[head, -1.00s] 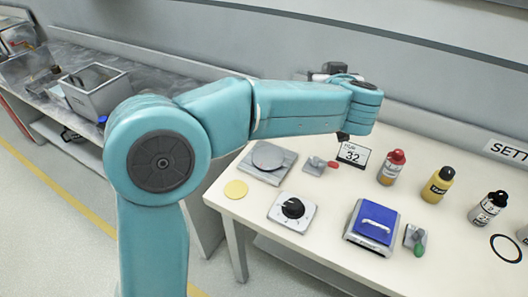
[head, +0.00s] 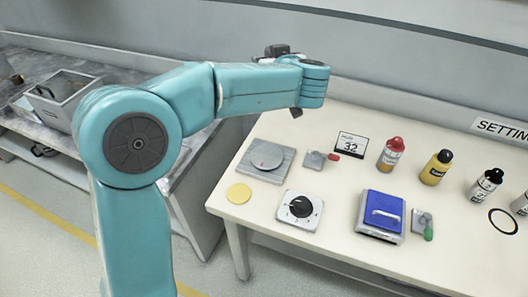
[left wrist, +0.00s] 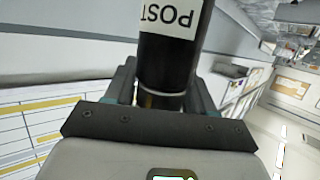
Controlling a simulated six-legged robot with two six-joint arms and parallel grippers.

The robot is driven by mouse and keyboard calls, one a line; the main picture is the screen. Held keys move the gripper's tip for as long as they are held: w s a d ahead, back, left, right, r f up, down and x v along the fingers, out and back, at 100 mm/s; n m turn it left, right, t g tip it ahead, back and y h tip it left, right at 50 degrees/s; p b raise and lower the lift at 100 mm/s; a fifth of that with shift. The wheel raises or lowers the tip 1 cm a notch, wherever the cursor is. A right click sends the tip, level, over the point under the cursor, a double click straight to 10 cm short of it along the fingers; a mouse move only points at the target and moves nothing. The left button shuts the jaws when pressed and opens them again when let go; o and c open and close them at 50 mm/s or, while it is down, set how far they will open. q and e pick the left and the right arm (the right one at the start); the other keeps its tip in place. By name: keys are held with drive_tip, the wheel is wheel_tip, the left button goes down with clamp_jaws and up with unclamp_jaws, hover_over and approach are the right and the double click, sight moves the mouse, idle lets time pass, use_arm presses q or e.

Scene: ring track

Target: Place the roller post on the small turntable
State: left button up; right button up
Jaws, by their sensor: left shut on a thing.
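The roller post (left wrist: 168,60) is a dark cylinder with a white label reading POST, upside down in the left wrist view. My left gripper (left wrist: 163,88) is shut on it, one finger on each side. In the head view my left arm reaches across above the back of the table; its wrist hides most of the gripper, and I cannot make out the post there. The small turntable (head: 267,157), a grey square plate with a round disc on top, lies at the table's back left corner, below and left of my wrist, with nothing standing on it. My right gripper is not in view.
A grey bin (head: 62,98) stands on the left bench.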

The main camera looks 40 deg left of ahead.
use_arm(q)
wheel_tip(320, 180, down, 20)
drive_tip(key=a+b, duration=0.1)
drive_tip(key=b, duration=0.3)
drive_tip(key=shift+s+f, duration=0.1)
drive_tip(key=shift+f, duration=0.05)
drive_tip(key=shift+f, duration=0.15)
drive_tip(key=o, duration=1.2)
drive_tip(key=shift+o, duration=0.2)
drive_tip(key=v, duration=1.2)
drive_tip(key=shift+r, duration=0.25)
